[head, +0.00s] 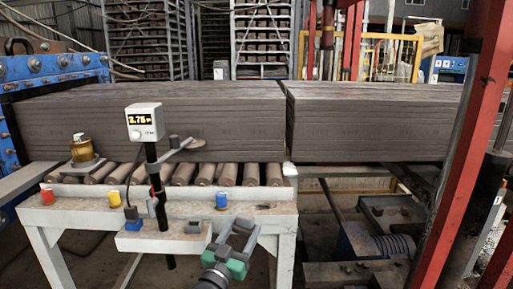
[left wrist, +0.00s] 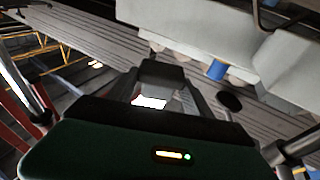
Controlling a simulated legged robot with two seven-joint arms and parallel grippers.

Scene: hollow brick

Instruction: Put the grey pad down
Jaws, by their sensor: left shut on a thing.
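My left gripper (head: 238,238) is in front of the white bench (head: 70,218), right of its middle. Its fingers are shut on a small grey pad (left wrist: 161,75), which sits between the fingertips in the left wrist view. In the head view the pad is small and hard to tell from the grey fingers. The pad appears held clear of the bench, near the blue button (head: 221,201). That button also shows in the left wrist view (left wrist: 217,70). My right gripper is in neither view.
A gauge with a lit display (head: 144,121) stands on a black post at the bench. Rollers and a long clay slab (head: 220,115) lie behind. A red post (head: 465,150) stands right.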

